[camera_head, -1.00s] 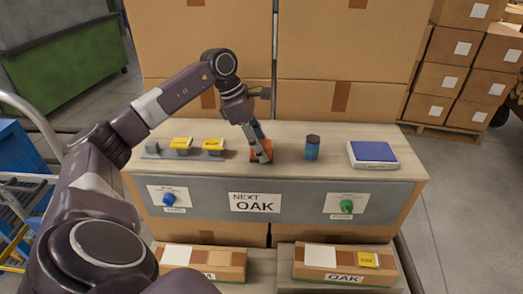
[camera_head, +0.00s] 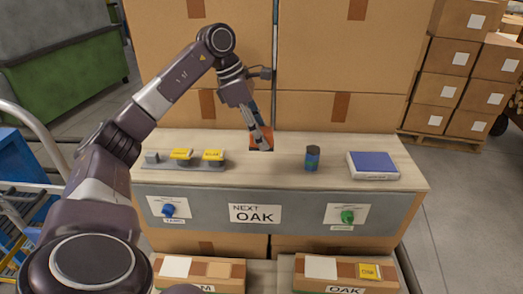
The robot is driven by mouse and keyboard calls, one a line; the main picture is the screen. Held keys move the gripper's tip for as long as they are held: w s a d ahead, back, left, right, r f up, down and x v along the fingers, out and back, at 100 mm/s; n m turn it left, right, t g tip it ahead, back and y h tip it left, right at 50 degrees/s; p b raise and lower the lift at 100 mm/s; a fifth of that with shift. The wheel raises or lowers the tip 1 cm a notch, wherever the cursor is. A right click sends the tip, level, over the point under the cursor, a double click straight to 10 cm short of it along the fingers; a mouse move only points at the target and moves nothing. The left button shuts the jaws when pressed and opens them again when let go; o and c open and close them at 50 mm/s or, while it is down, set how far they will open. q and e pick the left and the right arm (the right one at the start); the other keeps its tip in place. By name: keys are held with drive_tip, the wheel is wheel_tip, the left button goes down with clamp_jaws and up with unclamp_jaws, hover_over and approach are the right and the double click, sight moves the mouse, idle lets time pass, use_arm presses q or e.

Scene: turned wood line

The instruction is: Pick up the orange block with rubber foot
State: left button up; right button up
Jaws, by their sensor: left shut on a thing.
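The orange block (camera_head: 268,133) shows in the head view above the back part of the bench top, partly hidden behind my gripper's fingers. Its underside looks dark; I cannot make out the rubber foot clearly. My left gripper (camera_head: 262,143) comes down from the upper left and is shut on the orange block. The block seems lifted a little off the bench. My right gripper is not in view.
On the bench top (camera_head: 240,177), a grey rack (camera_head: 182,164) with yellow-topped pieces is at left. Large cartons (camera_head: 340,50) rise behind. A blue knob (camera_head: 169,210) and green knob (camera_head: 347,216) are on the front panel.

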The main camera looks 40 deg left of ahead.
use_arm(q)
wheel_tip(320, 180, up, 11)
drive_tip(key=shift+f+p, duration=0.2)
drive_tip(key=shift+p, duration=0.45)
drive_tip(key=shift+r+p, duration=0.35)
drive_tip(key=shift+r, duration=0.5)
